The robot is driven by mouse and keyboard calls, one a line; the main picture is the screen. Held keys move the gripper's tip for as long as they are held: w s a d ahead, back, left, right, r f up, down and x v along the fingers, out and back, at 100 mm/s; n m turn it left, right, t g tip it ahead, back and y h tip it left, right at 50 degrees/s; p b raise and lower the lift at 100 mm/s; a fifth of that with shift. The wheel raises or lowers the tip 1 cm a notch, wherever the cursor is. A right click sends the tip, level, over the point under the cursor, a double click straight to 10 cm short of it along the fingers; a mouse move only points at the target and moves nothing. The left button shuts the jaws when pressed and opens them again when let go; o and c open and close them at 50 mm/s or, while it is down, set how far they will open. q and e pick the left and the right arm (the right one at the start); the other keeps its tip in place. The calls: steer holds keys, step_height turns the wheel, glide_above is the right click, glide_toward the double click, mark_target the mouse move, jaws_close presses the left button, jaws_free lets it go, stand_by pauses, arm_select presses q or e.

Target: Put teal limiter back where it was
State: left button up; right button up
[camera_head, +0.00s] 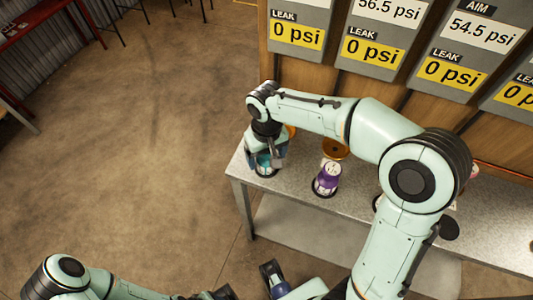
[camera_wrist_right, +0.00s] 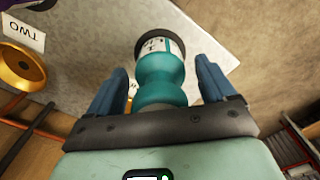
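The teal limiter (camera_head: 264,164) is near the left end of the grey bench in the head view, partly hidden by my right gripper (camera_head: 267,158). In the right wrist view the limiter (camera_wrist_right: 162,75) has a teal waisted body and a white marked band at its far end. It lies between the two blue fingers of the right gripper (camera_wrist_right: 162,85), which are apart with a narrow gap on each side. Whether the limiter rests on the bench is hard to tell. My left gripper (camera_head: 278,288) shows only partly at the bottom edge, and its opening is unclear.
A purple limiter (camera_head: 327,178) stands on the grey bench (camera_head: 290,190) right of the teal one. A brass ring fitting (camera_head: 335,148) is behind it. A brass fitting (camera_wrist_right: 22,68) and a "TWO" tag (camera_wrist_right: 22,32) show in the wrist view. Pressure panels (camera_head: 370,45) stand behind the bench.

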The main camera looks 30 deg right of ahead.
steer(key=shift+r, duration=0.35)
step_height(320, 180, up, 12)
steer(key=shift+f+p, duration=0.1)
steer(key=shift+p, duration=1.1)
